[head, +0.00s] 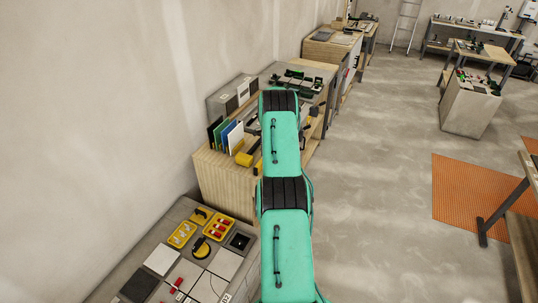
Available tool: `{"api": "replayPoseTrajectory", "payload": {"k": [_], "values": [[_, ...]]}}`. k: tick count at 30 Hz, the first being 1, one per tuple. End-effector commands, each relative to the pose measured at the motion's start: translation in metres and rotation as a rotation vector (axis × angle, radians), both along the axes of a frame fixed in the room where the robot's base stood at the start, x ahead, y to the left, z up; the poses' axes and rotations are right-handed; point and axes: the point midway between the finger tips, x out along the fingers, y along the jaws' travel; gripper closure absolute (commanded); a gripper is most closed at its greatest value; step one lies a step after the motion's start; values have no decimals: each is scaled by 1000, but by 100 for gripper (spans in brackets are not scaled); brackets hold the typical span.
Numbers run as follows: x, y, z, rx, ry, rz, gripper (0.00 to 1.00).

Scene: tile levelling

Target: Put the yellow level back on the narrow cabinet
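My teal arm reaches away over a wooden cabinet (222,180) against the left wall. My gripper cannot be made out; the arm's far end hides that area. A small yellow object (244,159) lies on the cabinet top, just left of my arm, beside the upright panels; it is too small to tell whether it is the level. Which unit is the narrow cabinet is not clear.
Upright coloured panels (228,134) and a grey box (232,95) stand on the wooden cabinet. A tiled bench (215,287) with yellow trays (182,234) is at the lower left. An orange floor mat (470,195) and a table are at right. The middle floor is clear.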

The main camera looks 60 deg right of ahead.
Motion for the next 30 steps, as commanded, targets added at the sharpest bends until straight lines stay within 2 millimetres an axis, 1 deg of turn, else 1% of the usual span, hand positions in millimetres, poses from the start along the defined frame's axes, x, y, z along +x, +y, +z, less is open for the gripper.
{"api": "replayPoseTrajectory", "payload": {"k": [5, 8, 14, 21, 24, 30], "values": [[0, -2, 9, -2, -1, 0, 53], [0, -3, 20, -2, -1, 0, 53], [0, -7, 48, -2, -1, 0, 53], [0, -12, 88, -3, -2, 0, 53], [0, -13, 101, -2, -1, 0, 53], [0, -15, 116, -1, 0, 0, 53]]}}
